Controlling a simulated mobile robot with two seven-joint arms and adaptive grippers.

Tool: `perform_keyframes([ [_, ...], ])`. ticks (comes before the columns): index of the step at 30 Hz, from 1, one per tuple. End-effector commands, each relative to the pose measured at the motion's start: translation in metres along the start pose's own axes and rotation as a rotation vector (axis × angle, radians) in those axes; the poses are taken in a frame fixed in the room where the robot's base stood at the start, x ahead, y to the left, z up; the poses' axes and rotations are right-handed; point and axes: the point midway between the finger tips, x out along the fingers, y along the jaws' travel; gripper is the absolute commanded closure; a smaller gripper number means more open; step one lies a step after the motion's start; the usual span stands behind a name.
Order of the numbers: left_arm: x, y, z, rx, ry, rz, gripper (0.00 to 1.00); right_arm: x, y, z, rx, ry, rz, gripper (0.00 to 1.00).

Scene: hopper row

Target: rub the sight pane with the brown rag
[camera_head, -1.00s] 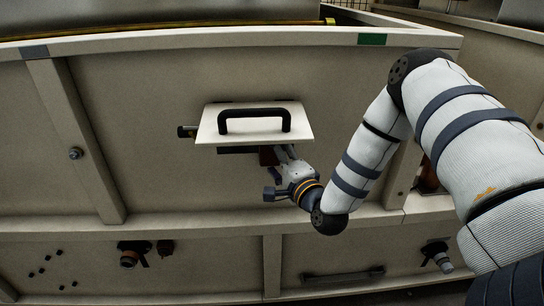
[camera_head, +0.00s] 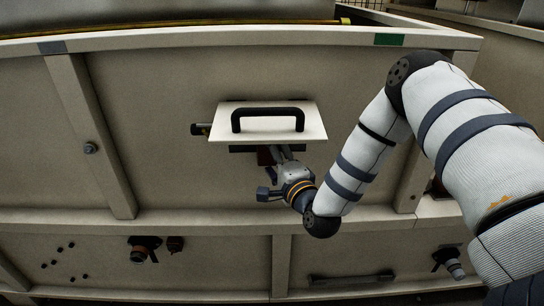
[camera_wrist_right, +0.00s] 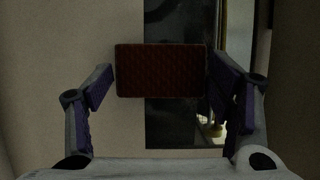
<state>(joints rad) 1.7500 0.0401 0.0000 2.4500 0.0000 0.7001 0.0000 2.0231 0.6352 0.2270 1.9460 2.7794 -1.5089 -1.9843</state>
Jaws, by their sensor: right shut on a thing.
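The brown rag (camera_wrist_right: 160,70) is a reddish-brown quilted pad between the fingers of my right gripper (camera_wrist_right: 160,85). In the head view the gripper (camera_head: 272,160) is shut on the rag (camera_head: 264,157), just under a raised pale flap (camera_head: 222,133) with a black handle. Behind the rag in the wrist view is a dark upright pane (camera_wrist_right: 175,128), probably the sight pane. In the head view only a thin dark strip (camera_head: 240,149) of it shows below the flap. I cannot tell whether the rag touches it. My left gripper is not in view.
The flap overhangs my right gripper on the beige hopper wall (camera_head: 160,100). A dark knob (camera_head: 198,129) sticks out left of the flap. Below are a ledge (camera_head: 190,222), valve-like fittings (camera_head: 143,248) and a dark bar handle (camera_head: 350,278). The wall left of the flap is mostly clear.

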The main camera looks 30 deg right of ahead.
Motion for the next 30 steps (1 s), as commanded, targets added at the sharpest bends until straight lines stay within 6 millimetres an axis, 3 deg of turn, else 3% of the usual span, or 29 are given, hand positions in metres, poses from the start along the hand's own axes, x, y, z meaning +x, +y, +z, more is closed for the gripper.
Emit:
perform_keyframes([
  [15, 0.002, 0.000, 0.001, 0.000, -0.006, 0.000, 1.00, 0.008, 0.000, -0.002, 0.000, 0.000, -0.001, 0.57],
  [24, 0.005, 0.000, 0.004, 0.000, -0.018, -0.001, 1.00, 0.023, 0.000, 0.026, 0.000, -0.002, -0.001, 0.57],
  [30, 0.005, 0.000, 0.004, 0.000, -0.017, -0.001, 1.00, 0.025, -0.002, 0.029, 0.001, 0.000, -0.004, 0.57],
])
